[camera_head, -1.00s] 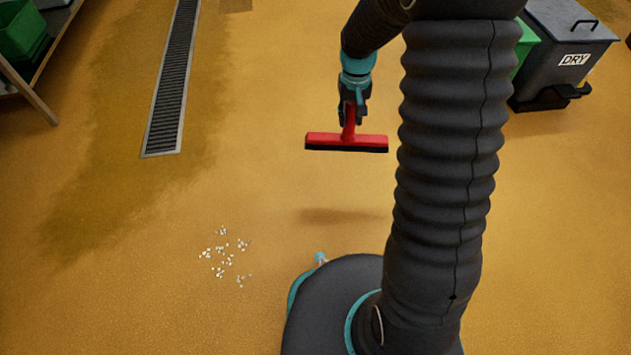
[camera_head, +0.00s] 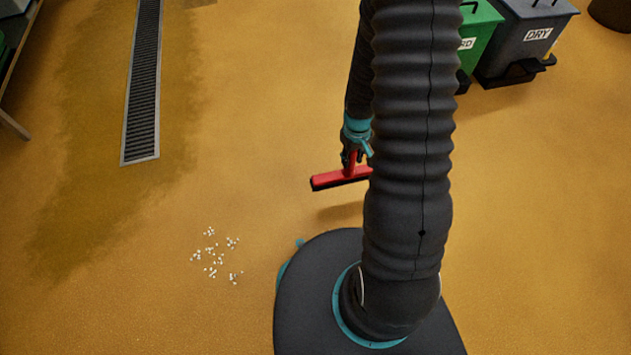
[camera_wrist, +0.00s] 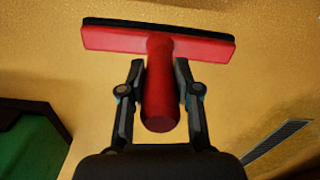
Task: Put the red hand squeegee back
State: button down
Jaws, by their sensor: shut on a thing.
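The red hand squeegee (camera_head: 335,179) has a red head with a black rubber edge and a red handle. My gripper (camera_head: 350,159) is shut on its handle and holds it above the yellow floor, with a shadow below. My arm hides the right end of the head in the head view. In the wrist view the squeegee (camera_wrist: 160,85) shows whole, its handle between the two fingers of my gripper (camera_wrist: 161,85) and its head beyond them, rubber edge on the far side. No holder or hook for it shows in these views.
White crumbs (camera_head: 215,256) lie on the floor at left. A floor drain (camera_head: 143,85) runs at the upper left beside a dark wet patch. A green bin (camera_head: 482,45) and a grey bin marked DRY (camera_head: 525,50) stand upper right. The right floor is clear.

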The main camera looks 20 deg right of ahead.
jog(key=shift+s+d+f, duration=0.1)
jog(key=shift+s+f, duration=0.05)
jog(key=shift+s, duration=0.05)
jog(key=shift+w+a+f, duration=0.1)
jog(key=shift+a+f, duration=0.1)
jog(key=shift+f, duration=0.05)
jog(key=w+a+f+b, duration=0.2)
jog(key=w+a+f, duration=0.5)
jog(key=f, duration=0.3)
jog(key=shift+a+f, duration=0.25)
jog(key=shift+a, duration=0.45)
jog(key=shift+f, duration=0.15)
jog(key=c, duration=0.8)
grip_release()
